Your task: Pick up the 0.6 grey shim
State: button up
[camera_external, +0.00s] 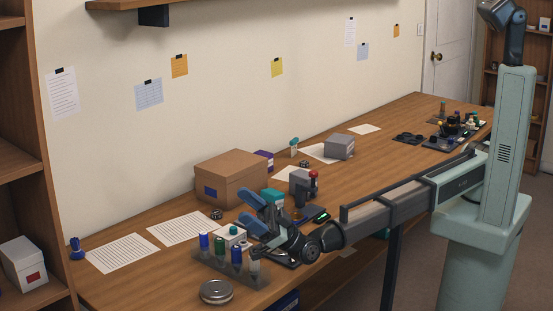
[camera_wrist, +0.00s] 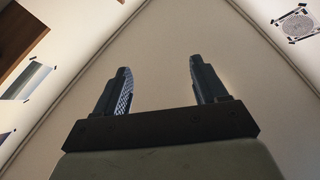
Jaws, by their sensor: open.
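I cannot pick out the 0.6 grey shim for certain in either view; any marking is too small to read. My gripper (camera_external: 241,209) is in the external view above the near part of the wooden bench, its blue fingers spread apart with nothing visible between them. In the wrist view my gripper (camera_wrist: 158,75) also shows open and empty, against a bare pale wall or ceiling surface. A dark rack (camera_external: 215,271) stands below it on the bench, holding several upright items with blue, green and pale tops. My gripper is apart from the rack.
A round silver tin (camera_external: 216,292) lies near the bench's front edge. A cardboard box (camera_external: 232,178) stands behind my gripper. A grey box (camera_external: 340,147) and dark trays (camera_external: 437,143) are farther along. Paper sheets (camera_external: 122,252) lie at the left. The bench middle (camera_external: 375,165) has clear room.

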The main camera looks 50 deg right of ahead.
jog(key=w+d+r+m+t+h, duration=0.1)
jog(key=w+r+m+h, duration=0.35)
jog(key=w, duration=0.75)
jog(key=w+d+r+m+t+h, duration=0.1)
jog(key=w+d+r+m+h, duration=0.15)
jog(key=w+r+m, duration=0.7)
jog(key=w+d+f+n+g+h, duration=0.1)
jog(key=w+d+f+n+g, duration=0.2)
jog(key=w+d, duration=0.55)
jog(key=w+d+f+n+g+h, duration=0.15)
jog(key=w+d+f, duration=0.3)
jog(key=w, duration=0.65)
jog(key=w+d+f+m+g+h, duration=0.1)
jog(key=w+d+f+h, duration=0.2)
jog(key=d, duration=0.5)
jog(key=w+d+f+m+g+h, duration=0.1)
jog(key=w+d+f+g, duration=0.1)
jog(key=w+d+f, duration=0.45)
jog(key=m+g+h, duration=0.7)
jog(key=m+h, duration=0.2)
jog(key=h, duration=0.2)
send_over(304, 161)
jog(key=shift+n+y, duration=0.25)
jog(key=f, duration=1.8)
jog(key=shift+s+a, duration=0.3)
jog(key=shift+w+d+f, duration=0.1)
jog(key=shift+f, duration=1.35)
jog(key=shift+w+d+f, duration=0.1)
jog(key=shift+f, duration=1.3)
